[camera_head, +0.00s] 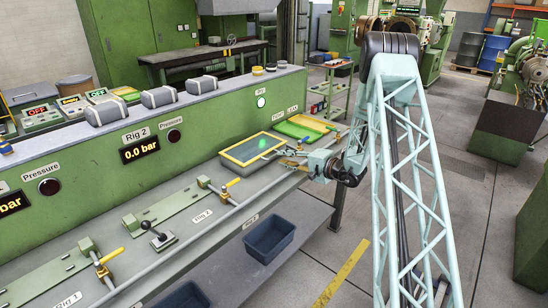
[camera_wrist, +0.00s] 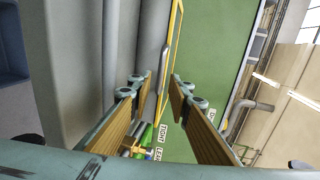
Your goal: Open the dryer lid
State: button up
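The dryer appears to be the flat grey box (camera_head: 238,166) on the bench, with a yellow-framed lid (camera_head: 240,158) lying closed on top. The lid has a dark green window with a bright green spot. My gripper (camera_head: 288,161) is at the box's right front edge. In the wrist view my gripper (camera_wrist: 160,86) is open, with two wood-coloured finger pads apart. The lid's yellow edge (camera_wrist: 176,40) and a grey bar-like part (camera_wrist: 163,70) show between and beyond the fingertips. I cannot tell whether the fingers touch it.
The green rig panel (camera_head: 215,118) rises behind the bench. Valve levers (camera_head: 229,188) stand left of the dryer. A dark blue bin (camera_head: 269,240) sits on the lower shelf.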

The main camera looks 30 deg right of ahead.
jog(key=shift+x, duration=3.2)
jog(key=shift+a, duration=0.1)
jog(key=shift+c, duration=0.2)
grip_shut()
